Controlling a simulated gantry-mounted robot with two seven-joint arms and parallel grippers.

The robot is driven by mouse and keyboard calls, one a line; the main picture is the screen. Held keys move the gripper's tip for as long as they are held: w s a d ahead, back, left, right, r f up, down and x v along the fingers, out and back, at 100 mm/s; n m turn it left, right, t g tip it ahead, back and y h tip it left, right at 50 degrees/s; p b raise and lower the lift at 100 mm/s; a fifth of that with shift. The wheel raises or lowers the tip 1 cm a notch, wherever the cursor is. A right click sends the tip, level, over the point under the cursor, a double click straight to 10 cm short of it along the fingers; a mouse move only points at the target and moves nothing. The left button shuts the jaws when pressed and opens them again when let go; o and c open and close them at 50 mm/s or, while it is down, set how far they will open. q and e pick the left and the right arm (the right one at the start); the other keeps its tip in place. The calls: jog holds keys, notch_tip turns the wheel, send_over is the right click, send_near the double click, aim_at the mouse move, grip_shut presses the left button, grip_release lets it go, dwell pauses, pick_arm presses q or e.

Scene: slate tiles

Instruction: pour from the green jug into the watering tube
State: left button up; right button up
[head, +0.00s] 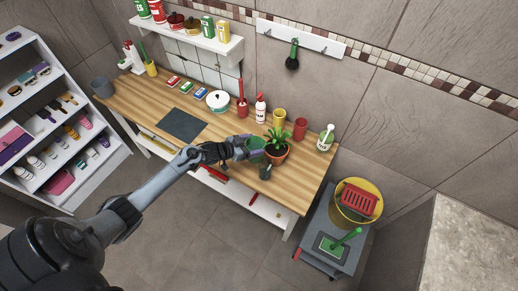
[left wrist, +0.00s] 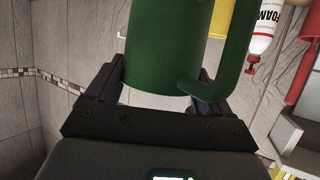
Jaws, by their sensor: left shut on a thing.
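The green jug (head: 256,150) is at the front right of the wooden counter, and its wall fills the upper middle of the left wrist view (left wrist: 165,45). Its handle (left wrist: 235,60) is on the right there. My left gripper (head: 243,148) is shut on the jug, with a finger on either side of it. The jug's tilt and contents cannot be told. A small dark grey tube (head: 265,173), perhaps the watering tube, is at the pot's front left. My right gripper is not in view.
Behind stand a white and red bottle (head: 260,108), a yellow cup (head: 279,118), a red cup (head: 300,128) and a white bottle (head: 326,138). A dark mat (head: 183,124) lies left. The counter's front right (head: 292,188) is clear. A grey cart (head: 322,240) stands right.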

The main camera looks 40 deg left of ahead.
pick_arm(q)
jog(key=shift+w, duration=0.15)
jog(key=shift+r, duration=0.1)
jog(key=shift+r+m+p, duration=0.1)
jog(key=shift+m+p, duration=0.2)
jog(key=shift+r+m+y+p, duration=0.4)
jog(key=shift+y+p, duration=0.1)
jog(key=shift+y, duration=0.1)
jog(key=shift+d+f+m+g+y+b, duration=0.1)
jog(key=shift+f+m+g+y+b, duration=0.3)
jog(key=shift+f+b, duration=0.45)
jog(key=shift+f+m+y+b, duration=0.4)
jog(key=shift+f, duration=0.4)
jog(key=shift+d+f+m+y+b, duration=0.15)
jog(key=shift+f+m+y+b, duration=0.25)
jog(key=shift+f+b, duration=0.25)
jog(key=shift+d+f+m+y+b, duration=0.25)
jog(key=shift+m+y+b, duration=0.25)
jog(key=shift+b, duration=0.25)
jog(key=shift+w+d+f+m+y+b, duration=0.1)
jog(key=shift+d+f+m+y+b, duration=0.15)
jog(key=shift+m+y+b, duration=0.6)
dwell(0.5)
